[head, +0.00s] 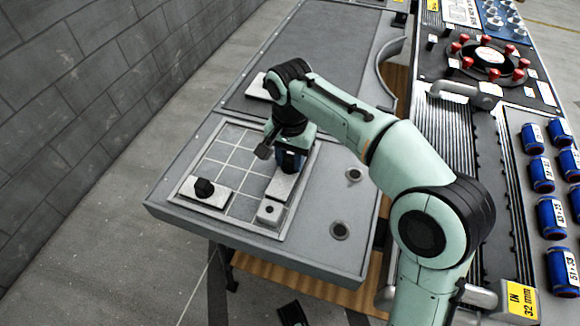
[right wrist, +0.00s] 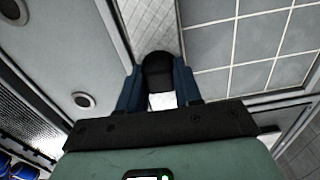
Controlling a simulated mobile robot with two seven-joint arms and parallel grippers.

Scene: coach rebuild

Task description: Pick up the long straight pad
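A long straight light-grey pad (head: 280,188) lies along the right side of the gridded tray (head: 184,199). In the right wrist view the pad (right wrist: 150,22) runs away from the camera, with a black knob (right wrist: 158,72) on it. My right gripper (head: 290,163) is low over the pad, pointing down. Its two blue fingers (right wrist: 158,82) stand on either side of the knob, which fills the gap between their tips. I cannot tell whether they press on it. The arm and gripper hide part of the pad in the head view. My left gripper is not in view.
A pad with a black knob (head: 206,192) lies at the tray's left front, and a small square block (head: 269,212) at its front right. Another pale pad (head: 257,87) lies behind, partly behind my arm. The tray's middle is clear.

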